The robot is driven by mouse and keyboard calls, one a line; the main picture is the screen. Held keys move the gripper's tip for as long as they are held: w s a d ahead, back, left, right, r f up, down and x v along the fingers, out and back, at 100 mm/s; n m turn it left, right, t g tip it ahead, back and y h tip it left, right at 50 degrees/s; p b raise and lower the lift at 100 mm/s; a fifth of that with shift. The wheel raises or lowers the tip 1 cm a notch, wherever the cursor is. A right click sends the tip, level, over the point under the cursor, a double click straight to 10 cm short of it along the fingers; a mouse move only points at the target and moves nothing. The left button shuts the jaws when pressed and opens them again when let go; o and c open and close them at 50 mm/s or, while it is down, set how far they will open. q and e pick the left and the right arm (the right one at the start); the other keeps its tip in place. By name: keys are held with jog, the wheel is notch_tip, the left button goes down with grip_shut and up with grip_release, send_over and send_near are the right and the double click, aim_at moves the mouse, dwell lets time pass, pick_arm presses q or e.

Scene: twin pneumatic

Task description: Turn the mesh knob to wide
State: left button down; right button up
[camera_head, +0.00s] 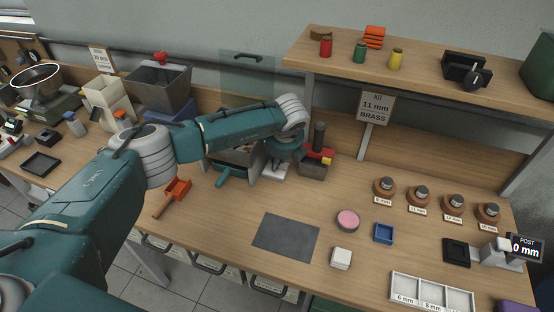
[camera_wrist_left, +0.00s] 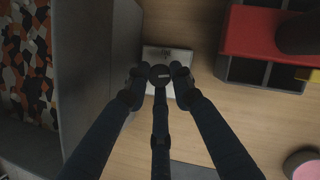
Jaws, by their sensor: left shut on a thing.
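The mesh knob (camera_wrist_left: 161,75) is a small dark round knob with a pale pointer line, on a white plate (camera_wrist_left: 169,56) in the left wrist view. Its pointer lies nearly level across the picture. The fingers of my left gripper (camera_wrist_left: 160,88) stand around the knob and are shut on it. In the head view my left gripper (camera_head: 284,153) reaches down beside the grey bin-like housing, and its wrist hides the knob. Part of the white plate (camera_head: 275,173) shows below it. The markings on the plate are too small to read. My right gripper is not in view.
Close to the right of my left gripper stands a dark box with a red top (camera_wrist_left: 262,36) and a dark post. The grey housing wall (camera_wrist_left: 97,50) is close on the left. An orange scoop (camera_head: 178,188) and a grey mat (camera_head: 286,237) lie nearer the front.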

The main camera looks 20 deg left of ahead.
pick_arm(q)
jog(key=m+b, duration=0.2)
jog(key=shift+a+f+h+b, duration=0.1)
jog(key=shift+f+h+b, duration=0.15)
jog(key=shift+h+b, duration=0.15)
jog(key=shift+r+m, duration=0.1)
jog(key=shift+m, duration=0.2)
jog(key=shift+s+r, duration=0.1)
jog(key=shift+r, duration=0.05)
jog(key=c, duration=1.5)
grip_release()
jog(key=shift+r, duration=0.15)
jog(key=v, duration=1.1)
jog(key=shift+s+r, duration=0.25)
jog(key=shift+s, duration=0.1)
